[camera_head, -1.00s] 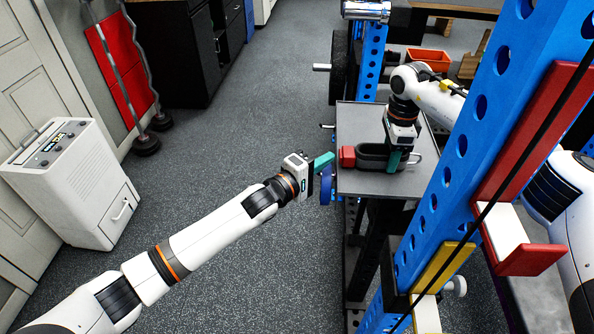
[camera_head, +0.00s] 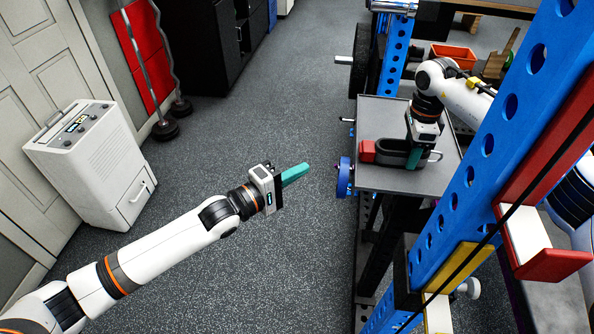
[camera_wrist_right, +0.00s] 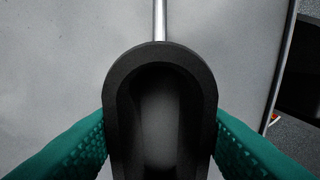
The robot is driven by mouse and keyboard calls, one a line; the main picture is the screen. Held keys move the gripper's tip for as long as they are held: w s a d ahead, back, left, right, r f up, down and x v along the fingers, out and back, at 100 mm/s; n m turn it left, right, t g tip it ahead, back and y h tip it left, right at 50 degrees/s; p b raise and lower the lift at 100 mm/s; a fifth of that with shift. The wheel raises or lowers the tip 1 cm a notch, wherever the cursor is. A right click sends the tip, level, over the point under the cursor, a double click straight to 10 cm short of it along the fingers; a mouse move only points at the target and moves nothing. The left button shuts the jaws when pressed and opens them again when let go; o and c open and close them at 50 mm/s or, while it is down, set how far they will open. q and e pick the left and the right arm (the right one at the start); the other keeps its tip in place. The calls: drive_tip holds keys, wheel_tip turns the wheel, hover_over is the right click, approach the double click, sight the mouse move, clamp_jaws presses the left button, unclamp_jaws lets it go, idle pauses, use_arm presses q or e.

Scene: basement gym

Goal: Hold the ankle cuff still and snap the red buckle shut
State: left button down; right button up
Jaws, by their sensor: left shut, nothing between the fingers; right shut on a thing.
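The dark ankle cuff (camera_head: 390,158) lies on a grey table top (camera_head: 398,182), with the red buckle (camera_head: 368,150) at its left end. Whether the buckle is latched is too small to tell. My right gripper (camera_head: 414,158) is shut on the cuff near its right end and covers part of it. In the right wrist view the cuff's rounded end (camera_wrist_right: 160,55) stands between the teal fingers, with a metal bar beyond it. My left gripper (camera_head: 296,174) is shut and empty over the floor, left of the table and apart from the buckle.
A blue rack upright (camera_head: 485,150) stands right of the table in front of my right arm. A blue round part (camera_head: 344,177) juts out at the table's left edge. A white cabinet (camera_head: 95,165) stands far left. The floor between is clear.

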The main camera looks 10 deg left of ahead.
drive_tip(key=o, duration=1.1)
drive_tip(key=shift+r, duration=0.1)
